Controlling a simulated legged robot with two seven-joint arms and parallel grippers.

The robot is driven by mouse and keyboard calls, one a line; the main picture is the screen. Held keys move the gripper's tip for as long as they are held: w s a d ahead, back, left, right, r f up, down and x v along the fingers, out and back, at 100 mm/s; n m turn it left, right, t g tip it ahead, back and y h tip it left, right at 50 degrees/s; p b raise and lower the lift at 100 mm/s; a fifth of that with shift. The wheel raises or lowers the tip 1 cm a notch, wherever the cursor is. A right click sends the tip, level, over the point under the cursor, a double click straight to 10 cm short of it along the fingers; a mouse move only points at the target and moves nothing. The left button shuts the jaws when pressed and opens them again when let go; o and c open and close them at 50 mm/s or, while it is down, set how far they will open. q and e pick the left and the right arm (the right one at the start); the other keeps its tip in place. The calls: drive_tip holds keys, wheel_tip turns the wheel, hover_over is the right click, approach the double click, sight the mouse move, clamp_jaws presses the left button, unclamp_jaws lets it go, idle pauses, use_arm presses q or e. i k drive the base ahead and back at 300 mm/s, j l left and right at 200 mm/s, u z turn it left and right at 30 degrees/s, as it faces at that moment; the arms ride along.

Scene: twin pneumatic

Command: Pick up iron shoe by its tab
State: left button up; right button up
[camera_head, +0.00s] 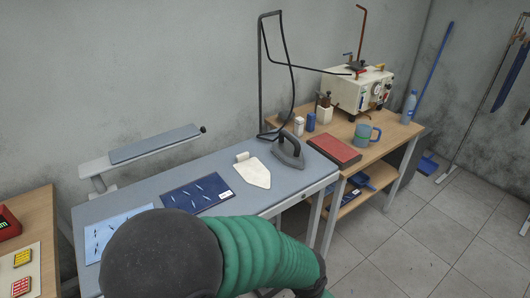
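The iron shoe (256,173), a flat white iron-shaped plate, lies on the grey ironing table. Its pointed end faces the front right. A small rolled or raised tab (242,157) shows at its back left end. The dark iron (288,150) stands just right of it, close to the table's right end. A green-sleeved arm of mine with a dark round part crosses the lower front, nearer than the table. No gripper fingers show in the view, and nothing is seen touching the shoe.
The ironing table (220,165) also holds a dark blue patterned cloth (197,194) and a light blue one (112,232). A sleeve board (155,143) stands behind. The iron's cable hangs from a post (262,75). A wooden table (374,150) at right holds a red box (335,150) and mug (364,135).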

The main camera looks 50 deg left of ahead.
sight(253, 172)
drive_tip(key=i+u, duration=0.4)
drive_tip(key=i+l+u, duration=0.15)
drive_tip(key=u, duration=0.3)
drive_tip(key=i+l+u, duration=0.2)
drive_tip(key=u, duration=0.2)
drive_tip(key=i+l+u, duration=0.5)
drive_tip(key=l+u, duration=0.2)
drive_tip(key=u, duration=0.15)
drive_tip(key=i+l+u, duration=0.1)
drive_tip(key=l+u, duration=0.3)
